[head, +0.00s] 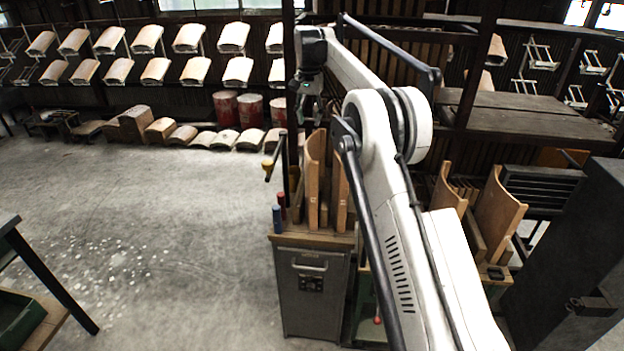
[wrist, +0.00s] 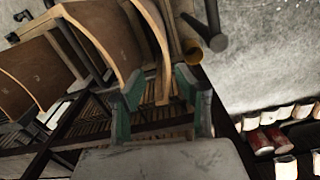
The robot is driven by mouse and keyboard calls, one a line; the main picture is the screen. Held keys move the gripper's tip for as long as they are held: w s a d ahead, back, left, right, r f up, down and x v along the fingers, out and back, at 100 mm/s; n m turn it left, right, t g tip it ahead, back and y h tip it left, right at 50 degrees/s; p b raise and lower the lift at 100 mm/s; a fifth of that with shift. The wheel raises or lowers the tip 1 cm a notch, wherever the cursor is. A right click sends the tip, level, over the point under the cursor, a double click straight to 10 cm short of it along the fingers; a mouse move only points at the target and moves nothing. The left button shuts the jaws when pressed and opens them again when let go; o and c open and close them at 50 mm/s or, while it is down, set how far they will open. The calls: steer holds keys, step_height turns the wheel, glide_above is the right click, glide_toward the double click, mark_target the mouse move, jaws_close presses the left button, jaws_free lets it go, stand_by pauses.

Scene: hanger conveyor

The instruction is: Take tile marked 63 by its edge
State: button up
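Curved tan tiles stand upright on a grey cabinet (head: 312,262) in the head view. One tile (head: 314,180) is at the left, and another (head: 340,197) is partly behind my arm. No number is readable, so I cannot tell which is marked 63. My gripper (head: 309,107) points down above these tiles. In the wrist view my gripper (wrist: 157,82) is open, its green-padded fingers apart. The edge of a narrow tile (wrist: 160,45) shows between or just beyond the fingers; contact cannot be told. A broad brown tile (wrist: 103,38) is left of it.
Dark rods and a blue cylinder (head: 277,218) stand at the cabinet's left edge. More upright tiles (head: 497,212) stand at the right, beyond my arm. Red drums (head: 250,112) and hanging tiles (head: 156,71) line the back.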

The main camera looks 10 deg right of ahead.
mark_target(307, 142)
steer(key=f, duration=0.3)
steer(key=f+p, duration=0.1)
steer(key=f, duration=0.2)
steer(key=a+f, duration=0.1)
steer(key=f, duration=0.1)
steer(key=shift+w+f+p, duration=0.15)
steer(key=shift+f+p, duration=0.15)
steer(key=shift+f, duration=0.1)
steer(key=shift+d+f, duration=0.1)
steer(key=shift+f, duration=0.55)
steer(key=shift+c, duration=0.2)
jaws_close()
steer(key=shift+r, duration=0.1)
